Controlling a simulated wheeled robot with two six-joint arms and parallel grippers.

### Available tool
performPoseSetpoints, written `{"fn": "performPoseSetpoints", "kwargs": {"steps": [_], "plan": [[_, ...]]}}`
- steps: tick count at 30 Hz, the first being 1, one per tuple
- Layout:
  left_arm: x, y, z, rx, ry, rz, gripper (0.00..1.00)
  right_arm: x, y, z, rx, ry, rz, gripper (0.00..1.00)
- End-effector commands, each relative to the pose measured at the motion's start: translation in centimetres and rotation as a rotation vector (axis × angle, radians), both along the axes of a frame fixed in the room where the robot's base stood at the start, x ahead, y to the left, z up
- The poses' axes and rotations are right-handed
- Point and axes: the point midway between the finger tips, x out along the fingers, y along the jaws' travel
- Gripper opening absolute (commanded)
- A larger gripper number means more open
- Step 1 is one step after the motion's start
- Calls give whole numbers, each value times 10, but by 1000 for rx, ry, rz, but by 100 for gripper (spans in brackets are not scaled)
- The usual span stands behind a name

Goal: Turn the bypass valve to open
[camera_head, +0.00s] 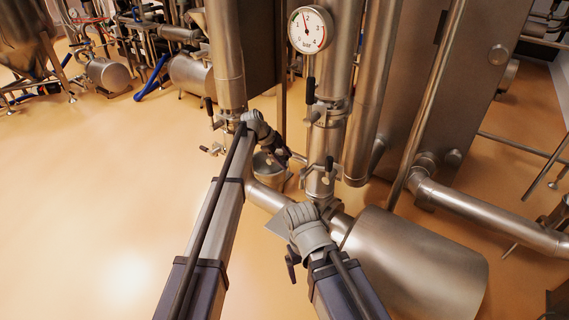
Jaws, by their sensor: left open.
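Two valve-like fittings with dark lever handles show in the head view. One has an upright handle (311,92) on the vertical steel pipe below the gauge. The other handle (209,108) is beside the left vertical pipe. I cannot tell which belongs to the bypass valve. My left gripper (284,157) is open, between the two vertical pipes and low beside the pipework. Its dark fingers are small and partly hidden by its wrist. My right arm reaches up from the bottom centre.
A round pressure gauge (310,30) is at the top. A large steel cylinder (420,262) lies at the lower right, with a horizontal pipe (475,212) behind it. A tall steel cabinet (480,95) stands behind. Open floor (90,190) spreads to the left.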

Motion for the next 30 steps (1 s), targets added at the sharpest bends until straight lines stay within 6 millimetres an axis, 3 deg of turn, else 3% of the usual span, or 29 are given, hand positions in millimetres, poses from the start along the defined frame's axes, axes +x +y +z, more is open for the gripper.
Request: {"fn": "performPoseSetpoints", "kwargs": {"steps": [6, 21, 30], "plan": [[0, 0, 1, 0, 0, 0, 58, 0, 0, 1, 0, 0, 0, 90], [0, 0, 1, 0, 0, 0, 2, 0, 0, 1, 0, 0, 0, 90], [0, 0, 1, 0, 0, 0, 0, 0, 0, 1, 0, 0, 0, 90]]}}
